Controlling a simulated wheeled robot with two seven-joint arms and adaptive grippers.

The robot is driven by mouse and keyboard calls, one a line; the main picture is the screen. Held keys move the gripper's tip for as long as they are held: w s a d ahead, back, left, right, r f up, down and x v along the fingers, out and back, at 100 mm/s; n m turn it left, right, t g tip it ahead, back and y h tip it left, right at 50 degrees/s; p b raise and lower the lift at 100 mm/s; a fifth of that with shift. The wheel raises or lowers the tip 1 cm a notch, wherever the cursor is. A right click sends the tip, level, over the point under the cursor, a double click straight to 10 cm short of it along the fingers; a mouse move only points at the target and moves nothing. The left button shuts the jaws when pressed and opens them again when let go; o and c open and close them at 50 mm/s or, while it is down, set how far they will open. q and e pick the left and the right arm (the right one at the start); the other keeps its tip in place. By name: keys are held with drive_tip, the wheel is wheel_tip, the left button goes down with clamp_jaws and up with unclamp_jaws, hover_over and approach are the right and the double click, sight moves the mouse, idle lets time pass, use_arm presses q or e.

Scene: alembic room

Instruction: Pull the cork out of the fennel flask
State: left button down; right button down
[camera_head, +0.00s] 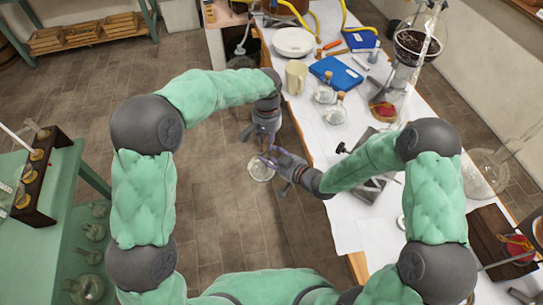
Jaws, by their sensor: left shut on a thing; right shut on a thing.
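A clear round glass flask (261,171), apparently the fennel flask, is held in the air over the floor, left of the white table. My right gripper (268,161) reaches in from the right, shut at the flask's neck just above its round body. My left gripper (266,146) points down from above, shut right over the same neck. The cork itself is hidden between the fingers, so I cannot tell whether it still sits in the neck. No label can be read.
The white table (376,236) on the right holds two small corked flasks (335,114), a beige mug (296,77), a white plate (293,42), a blue book (337,74) and tall glassware (404,70). A green bench (50,235) with a dark rack stands left. Open floor lies between.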

use_arm(q)
drive_tip(key=shift+d+r, duration=0.2)
drive_tip(key=shift+r, duration=1)
idle(0.3)
